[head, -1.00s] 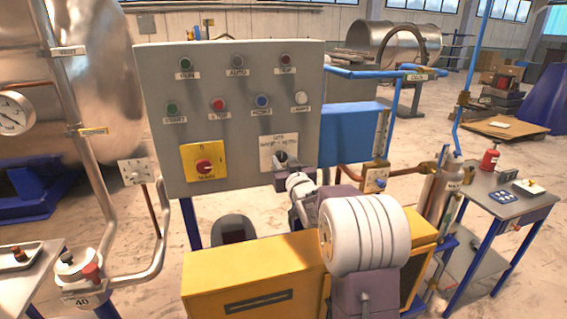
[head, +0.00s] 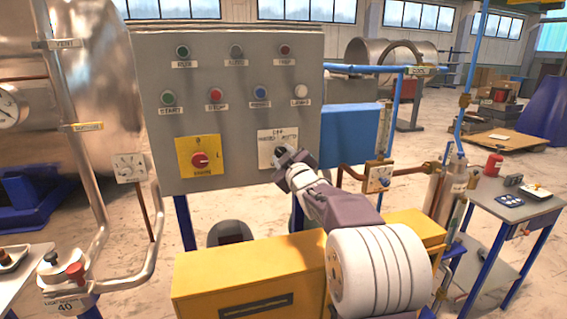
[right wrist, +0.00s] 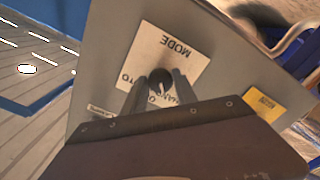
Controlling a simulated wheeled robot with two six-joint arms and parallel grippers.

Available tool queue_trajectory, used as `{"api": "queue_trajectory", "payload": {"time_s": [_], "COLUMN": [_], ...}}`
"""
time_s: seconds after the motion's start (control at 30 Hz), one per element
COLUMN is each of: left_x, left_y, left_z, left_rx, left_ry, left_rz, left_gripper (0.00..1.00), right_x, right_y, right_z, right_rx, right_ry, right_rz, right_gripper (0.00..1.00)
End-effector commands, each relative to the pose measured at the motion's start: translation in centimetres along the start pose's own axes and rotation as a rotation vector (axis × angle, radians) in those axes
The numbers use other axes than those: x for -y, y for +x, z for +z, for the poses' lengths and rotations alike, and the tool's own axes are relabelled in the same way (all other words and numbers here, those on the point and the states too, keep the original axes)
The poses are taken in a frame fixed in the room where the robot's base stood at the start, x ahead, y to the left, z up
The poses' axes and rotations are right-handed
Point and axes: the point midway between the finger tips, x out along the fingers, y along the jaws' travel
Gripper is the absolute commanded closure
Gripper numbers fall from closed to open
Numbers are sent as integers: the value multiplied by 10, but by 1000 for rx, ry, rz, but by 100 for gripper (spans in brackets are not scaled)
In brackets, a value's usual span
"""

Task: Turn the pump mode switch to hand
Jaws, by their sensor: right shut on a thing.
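The pump mode switch is a dark knob on a white label plate (head: 268,138) at the lower right of the grey control panel (head: 240,105). In the right wrist view the dark knob (right wrist: 161,77) sits between the two fingers of my right gripper (right wrist: 160,88), and the plate (right wrist: 176,48) reads MODE. The knob's pointing direction is not clear. My left gripper is not in view.
A yellow plate with a red main switch (head: 200,159) is left of the mode switch. Push buttons and lamps, such as the red button (head: 215,96), sit above. A yellow cabinet (head: 250,280) stands below, and a blue box (head: 352,135) is on the right.

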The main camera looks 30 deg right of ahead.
Motion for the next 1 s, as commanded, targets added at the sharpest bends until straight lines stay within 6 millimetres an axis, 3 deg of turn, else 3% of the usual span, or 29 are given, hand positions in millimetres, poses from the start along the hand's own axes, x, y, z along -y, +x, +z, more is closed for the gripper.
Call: {"api": "queue_trajectory", "payload": {"time_s": [0.73,0.77,0.8,1.0], "left_x": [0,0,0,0], "left_y": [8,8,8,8], "left_z": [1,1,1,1], "left_rx": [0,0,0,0], "left_ry": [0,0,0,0], "left_rz": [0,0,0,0], "left_gripper": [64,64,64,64], "right_x": [0,0,0,0], "right_y": [0,0,0,0], "right_z": [0,0,0,0], "right_rx": [1,1,1,0], "right_ry": [-83,-82,-82,-81], "right_rz": [-2,-2,-2,-1], "right_gripper": [100,58,47,44]}}
